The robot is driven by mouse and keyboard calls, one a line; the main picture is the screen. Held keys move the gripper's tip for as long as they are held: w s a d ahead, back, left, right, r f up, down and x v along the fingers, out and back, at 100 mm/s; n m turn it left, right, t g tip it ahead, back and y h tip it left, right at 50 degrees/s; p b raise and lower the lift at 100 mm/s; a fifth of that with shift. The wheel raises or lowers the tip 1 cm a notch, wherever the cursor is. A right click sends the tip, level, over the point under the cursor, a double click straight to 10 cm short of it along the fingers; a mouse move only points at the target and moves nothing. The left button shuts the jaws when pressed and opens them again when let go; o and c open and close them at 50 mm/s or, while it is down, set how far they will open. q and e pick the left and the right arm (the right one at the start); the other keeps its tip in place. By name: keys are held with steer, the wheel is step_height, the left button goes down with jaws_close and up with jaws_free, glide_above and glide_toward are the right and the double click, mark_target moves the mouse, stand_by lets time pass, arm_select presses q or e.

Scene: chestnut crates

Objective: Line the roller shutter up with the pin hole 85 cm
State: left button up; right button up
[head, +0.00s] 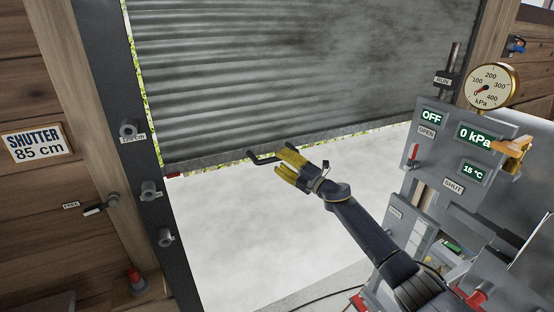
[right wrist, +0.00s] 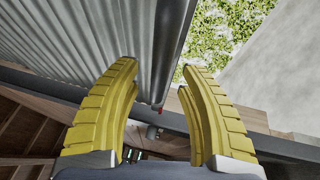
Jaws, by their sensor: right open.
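The grey corrugated roller shutter (head: 270,80) hangs partway down, with open space below it. A dark handle (head: 262,158) sticks out from its bottom edge. A red mark (head: 172,174) sits at the shutter's lower left corner. Several pin sockets line the dark left rail (head: 138,160); the red mark is near the middle socket (head: 148,190). A sign (head: 38,143) reads "SHUTTER 85 cm". My right gripper (head: 283,159) is at the handle, its yellow fingers apart. In the right wrist view the open fingers (right wrist: 160,68) frame the shutter's bottom edge (right wrist: 174,45); I cannot tell whether they touch the handle.
A lever labelled FREE (head: 95,210) and a red-topped knob (head: 135,275) are left of the rail. A grey control panel (head: 450,170) with OFF, 0 kPa and 15 °C displays stands right, below a round gauge (head: 491,87). The opening below the shutter is clear.

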steer(key=shift+x, duration=1.05)
jaws_close()
